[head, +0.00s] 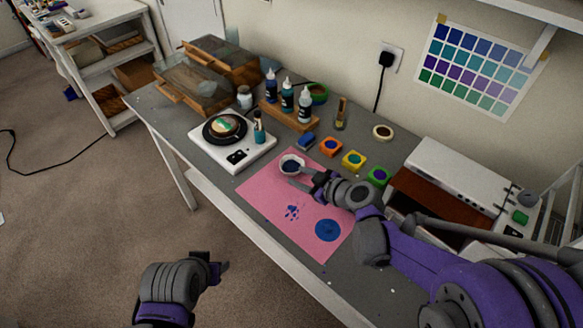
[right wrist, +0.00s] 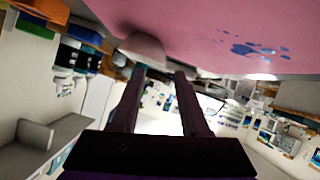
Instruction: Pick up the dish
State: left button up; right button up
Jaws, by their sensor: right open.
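The dish (head: 291,164) is a small white bowl with dark blue inside, upright on the pink mat (head: 262,198) near its far edge. My right gripper (head: 301,178) is open and low over the mat, just to the near right of the dish. In the right wrist view the picture is upside down, and the dish (right wrist: 143,48) shows just beyond the fingertips (right wrist: 160,73), a little left of their middle. Contact cannot be told. My left gripper (head: 222,265) is off the table's front edge, away from the dish; its jaw opening is unclear.
Bottles sit in a wooden rack (head: 287,116).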

aim_at(292, 167)
jog(key=shift+x, duration=3.05)
jog(key=shift+s, duration=0.1)
grip_shut()
